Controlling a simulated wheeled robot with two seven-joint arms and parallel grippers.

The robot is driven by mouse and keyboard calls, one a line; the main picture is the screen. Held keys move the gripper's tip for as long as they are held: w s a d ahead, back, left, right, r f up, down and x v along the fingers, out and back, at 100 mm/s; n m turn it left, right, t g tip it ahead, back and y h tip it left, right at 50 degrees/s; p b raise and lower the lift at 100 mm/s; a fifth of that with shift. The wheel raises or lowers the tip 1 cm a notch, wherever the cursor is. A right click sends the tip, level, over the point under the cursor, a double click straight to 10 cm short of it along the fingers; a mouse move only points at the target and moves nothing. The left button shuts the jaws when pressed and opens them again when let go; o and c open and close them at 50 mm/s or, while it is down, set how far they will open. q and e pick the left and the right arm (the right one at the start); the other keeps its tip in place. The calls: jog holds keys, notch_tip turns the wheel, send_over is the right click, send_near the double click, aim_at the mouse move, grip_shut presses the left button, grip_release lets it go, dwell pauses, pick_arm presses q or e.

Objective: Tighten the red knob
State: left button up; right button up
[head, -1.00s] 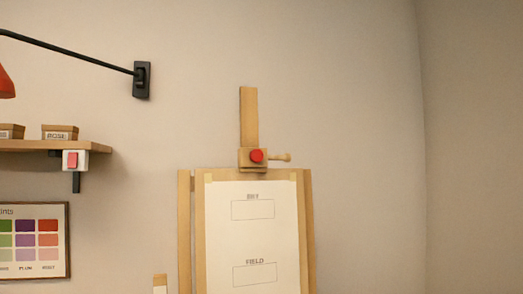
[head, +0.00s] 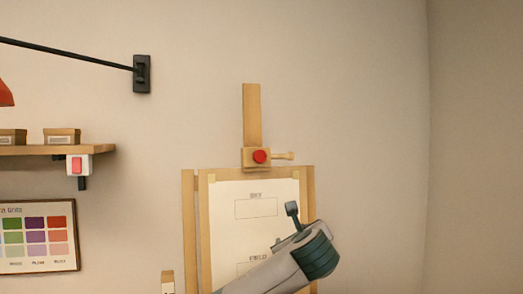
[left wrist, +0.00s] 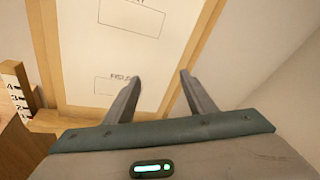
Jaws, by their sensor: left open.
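The red knob (head: 260,156) is a round red disc on the front of the wooden clamp block (head: 250,165) at the top of the easel. A small wooden peg sticks out to the right of the block. My left gripper (head: 285,226) is below the knob and slightly right of it, in front of the paper, apart from the knob. In the left wrist view, its two fingers (left wrist: 160,76) are spread, with nothing between them. The knob is outside that view. My right gripper is not in view.
The easel (head: 188,215) holds a white sheet (head: 225,225) with printed boxes. To the left are a shelf (head: 60,150) with small boxes, a red switch (head: 77,165), a color chart (head: 75,235) and a lamp arm (head: 60,52). The wall right of the easel is clear.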

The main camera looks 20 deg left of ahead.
aim_at(261, 158)
pick_arm(q)
jog(key=s+a+r+m+y+p, duration=0.1)
jog(key=s+r+y, duration=0.1)
jog(key=r, duration=0.8)
jog(key=s+a+r+t+y+p, duration=0.1)
jog(key=s+r, duration=0.4)
jog(key=r, duration=0.5)
jog(key=shift+s+a+m+y, duration=0.2)
jog(key=shift+s+m+y, duration=0.1)
jog(key=shift+m+y, duration=0.1)
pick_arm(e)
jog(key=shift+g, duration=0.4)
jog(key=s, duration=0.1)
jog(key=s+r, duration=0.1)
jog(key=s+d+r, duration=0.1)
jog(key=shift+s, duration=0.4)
pick_arm(q)
jog(key=shift+w+a, duration=0.1)
jog(key=shift+w, duration=0.05)
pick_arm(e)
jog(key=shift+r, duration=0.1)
